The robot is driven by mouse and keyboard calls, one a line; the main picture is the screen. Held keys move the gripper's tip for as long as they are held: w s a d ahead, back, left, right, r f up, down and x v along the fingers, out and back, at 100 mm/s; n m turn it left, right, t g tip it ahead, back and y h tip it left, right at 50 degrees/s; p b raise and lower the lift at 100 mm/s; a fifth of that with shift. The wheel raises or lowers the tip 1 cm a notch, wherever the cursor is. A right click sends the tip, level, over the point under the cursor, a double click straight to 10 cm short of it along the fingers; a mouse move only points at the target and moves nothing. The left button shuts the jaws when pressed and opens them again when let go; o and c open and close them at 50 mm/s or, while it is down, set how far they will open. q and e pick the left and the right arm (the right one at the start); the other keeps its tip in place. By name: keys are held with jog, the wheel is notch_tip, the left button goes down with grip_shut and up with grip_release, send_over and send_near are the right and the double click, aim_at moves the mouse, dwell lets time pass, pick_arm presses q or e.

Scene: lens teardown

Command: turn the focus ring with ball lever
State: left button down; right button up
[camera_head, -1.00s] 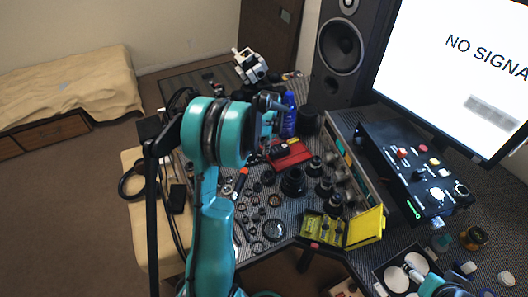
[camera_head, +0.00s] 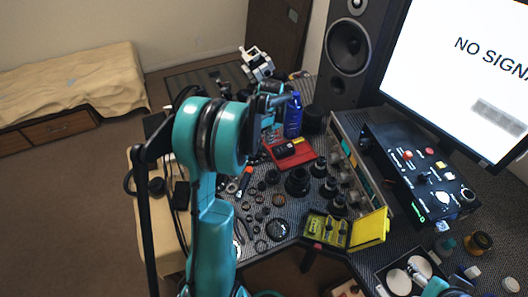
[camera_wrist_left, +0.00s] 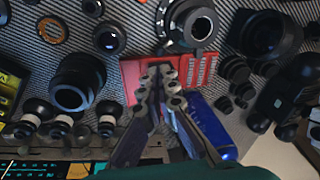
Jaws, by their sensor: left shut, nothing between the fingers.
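My left gripper (camera_head: 272,100) is beyond the teal arm links, near the blue bottle in the head view. In the left wrist view its fingers (camera_wrist_left: 160,72) are together and empty, with their tips over the red case. A large lens barrel with a silver ring (camera_wrist_left: 188,22) lies just past the fingertips there.
The red case (camera_head: 293,156) and blue bottle (camera_head: 293,118) stand close to the left gripper. Several dark lens parts (camera_head: 298,181) and small rings crowd the mat. A yellow box (camera_head: 370,228), black control box (camera_head: 420,170), monitor (camera_head: 460,75) and speaker (camera_head: 350,50) border the right side.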

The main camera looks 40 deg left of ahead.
pick_arm(q)
jog(key=s+a+f+n+t+h+p, duration=0.1)
jog(key=s+a+n, duration=0.1)
jog(key=n, duration=1.6)
jog(key=s+a+f+n+h, duration=0.1)
jog(key=n, duration=1.6)
jog(key=b+x, duration=0.3)
jog(key=x, duration=0.7)
jog(key=shift+r, duration=0.1)
jog(key=shift+w, duration=0.15)
